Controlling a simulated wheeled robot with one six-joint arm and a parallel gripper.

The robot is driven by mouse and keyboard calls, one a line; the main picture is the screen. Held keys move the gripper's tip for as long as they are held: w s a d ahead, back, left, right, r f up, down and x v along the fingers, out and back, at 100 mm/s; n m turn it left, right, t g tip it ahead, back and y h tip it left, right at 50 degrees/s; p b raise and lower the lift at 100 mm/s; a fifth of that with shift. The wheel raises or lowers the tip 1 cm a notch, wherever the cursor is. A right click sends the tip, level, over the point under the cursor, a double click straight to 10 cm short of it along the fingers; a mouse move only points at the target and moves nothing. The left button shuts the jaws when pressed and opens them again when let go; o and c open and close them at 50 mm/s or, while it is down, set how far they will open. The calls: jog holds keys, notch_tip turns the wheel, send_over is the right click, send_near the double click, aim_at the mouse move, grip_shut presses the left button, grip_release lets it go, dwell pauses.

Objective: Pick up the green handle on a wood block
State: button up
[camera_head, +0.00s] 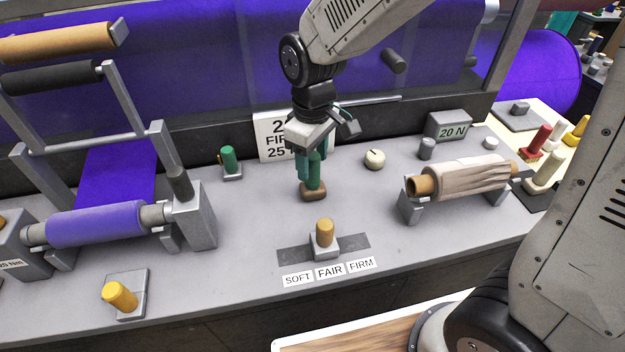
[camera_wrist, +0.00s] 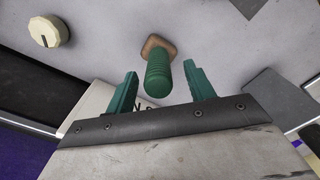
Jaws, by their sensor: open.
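The green handle (camera_head: 314,172) stands upright on a brown wood block (camera_head: 313,192) in the middle of the grey bench. In the wrist view the ribbed green handle (camera_wrist: 158,72) rises from the wood block (camera_wrist: 158,43), seen from above. My gripper (camera_head: 308,165) is over the handle, pointing down. In the wrist view its two green fingers (camera_wrist: 158,90) are apart, with the handle's top end between and just beyond their tips. I cannot tell whether either finger touches it. In the head view the fingers partly cover the handle.
A tan-knobbed slider (camera_head: 325,234) stands in front, above the SOFT, FAIR and FIRM labels. Another green handle (camera_head: 229,159) on a metal base is at the left. A cream dial (camera_head: 375,159) and a wrapped roller (camera_head: 470,179) are at the right. A purple roller (camera_head: 97,224) is at the left.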

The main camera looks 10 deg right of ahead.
aim_at(313, 170)
notch_tip(313, 170, down, 4)
jog(key=shift+w+r, duration=0.1)
jog(key=shift+r, duration=0.1)
grip_shut()
jog(key=shift+r, duration=5.05)
